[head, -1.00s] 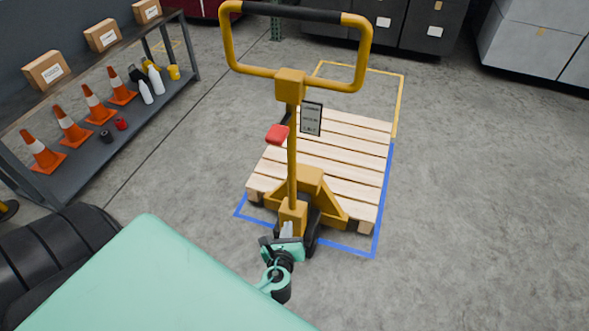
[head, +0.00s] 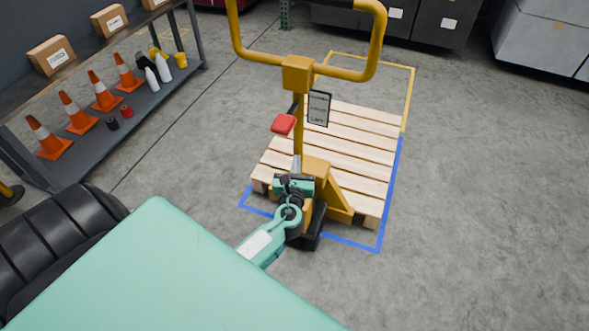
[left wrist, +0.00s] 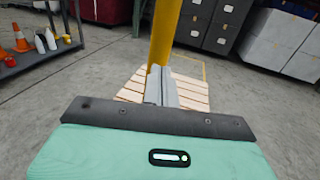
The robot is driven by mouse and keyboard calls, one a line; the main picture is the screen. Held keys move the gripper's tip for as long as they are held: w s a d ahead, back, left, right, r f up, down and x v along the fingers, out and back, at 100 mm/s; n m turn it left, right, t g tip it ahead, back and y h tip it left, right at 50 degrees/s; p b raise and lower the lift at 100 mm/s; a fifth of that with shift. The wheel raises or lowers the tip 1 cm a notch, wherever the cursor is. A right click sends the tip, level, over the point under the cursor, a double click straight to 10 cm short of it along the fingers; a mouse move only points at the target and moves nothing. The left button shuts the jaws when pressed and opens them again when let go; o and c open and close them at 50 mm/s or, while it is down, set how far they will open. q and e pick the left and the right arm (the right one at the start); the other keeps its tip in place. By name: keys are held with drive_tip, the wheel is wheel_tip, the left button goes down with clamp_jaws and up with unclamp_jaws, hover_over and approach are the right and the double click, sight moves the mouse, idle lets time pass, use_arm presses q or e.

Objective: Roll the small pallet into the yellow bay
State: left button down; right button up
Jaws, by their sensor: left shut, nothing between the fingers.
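The small wooden pallet (head: 355,150) lies on the floor, mostly inside a blue floor outline (head: 398,190). A yellow pallet jack (head: 318,172) stands at its near edge, with its upright post and looped handle (head: 350,73) rising over the pallet. A red lever (head: 283,124) sits on the post. The yellow bay outline (head: 411,98) is on the floor behind the pallet. My left gripper (head: 296,164) is shut and empty, low at the post in the head view. In the left wrist view its fingers (left wrist: 161,86) point at the yellow post (left wrist: 165,35). My right gripper is not in view.
A shelf (head: 165,95) at left holds orange cones (head: 104,92), bottles and cardboard boxes (head: 52,56). Dark cabinets (head: 430,22) and grey bins (head: 545,40) stand at the back. The floor right of the pallet is clear.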

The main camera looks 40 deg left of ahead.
use_arm(q)
drive_tip(key=shift+x, duration=1.3)
